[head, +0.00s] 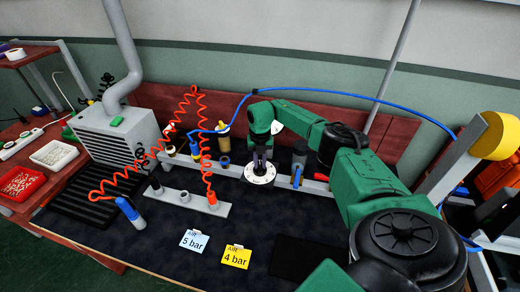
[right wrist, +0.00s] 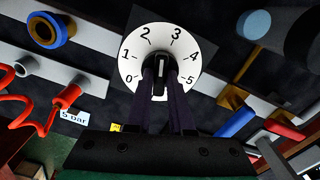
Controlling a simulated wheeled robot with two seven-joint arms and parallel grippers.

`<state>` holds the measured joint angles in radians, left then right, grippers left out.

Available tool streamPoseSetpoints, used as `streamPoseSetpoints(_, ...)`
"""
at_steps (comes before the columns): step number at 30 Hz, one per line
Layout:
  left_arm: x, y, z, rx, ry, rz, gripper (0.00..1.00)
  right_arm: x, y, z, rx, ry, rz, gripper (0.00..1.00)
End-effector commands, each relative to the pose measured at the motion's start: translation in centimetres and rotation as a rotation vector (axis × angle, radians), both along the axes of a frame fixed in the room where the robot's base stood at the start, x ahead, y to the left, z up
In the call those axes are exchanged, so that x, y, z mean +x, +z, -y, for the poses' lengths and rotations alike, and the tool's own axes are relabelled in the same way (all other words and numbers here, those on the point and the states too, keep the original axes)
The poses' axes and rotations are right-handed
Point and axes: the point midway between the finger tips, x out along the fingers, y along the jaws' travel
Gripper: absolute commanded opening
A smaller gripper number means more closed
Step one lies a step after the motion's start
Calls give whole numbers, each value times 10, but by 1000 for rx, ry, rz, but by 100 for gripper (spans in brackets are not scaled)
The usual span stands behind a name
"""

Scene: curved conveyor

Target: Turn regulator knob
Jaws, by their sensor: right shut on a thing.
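The regulator has a round white dial (head: 260,178) in the middle of the bench, below my right gripper (head: 260,157). In the right wrist view the dial face (right wrist: 133,52) shows numbers from 0 to 5. The dark knob (right wrist: 160,65) at its centre sits between the two dark fingers of my right gripper (right wrist: 160,74), which are shut on it. The knob's exact setting is hard to read. A blue card (head: 194,241) reads "5 bar" and a yellow card (head: 236,257) reads "4 bar" on the bench top. My left gripper is not in view.
A red coiled hose (head: 135,178) runs to fittings left of the dial. A blue hose (head: 330,92) arches behind my right arm. A blue-handled valve (head: 296,176) stands just right of the dial.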

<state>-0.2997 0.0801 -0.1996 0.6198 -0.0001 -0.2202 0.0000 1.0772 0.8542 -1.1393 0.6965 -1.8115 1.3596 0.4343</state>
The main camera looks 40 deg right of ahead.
Motion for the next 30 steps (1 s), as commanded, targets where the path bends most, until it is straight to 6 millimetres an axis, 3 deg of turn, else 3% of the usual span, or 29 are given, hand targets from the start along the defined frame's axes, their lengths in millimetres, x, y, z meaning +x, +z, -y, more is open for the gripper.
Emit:
streamPoseSetpoints(12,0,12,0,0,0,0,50,4,5,1,2,-268,14,0)
streamPoseSetpoints(30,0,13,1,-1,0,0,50,3,4,1,1,-332,12,0)
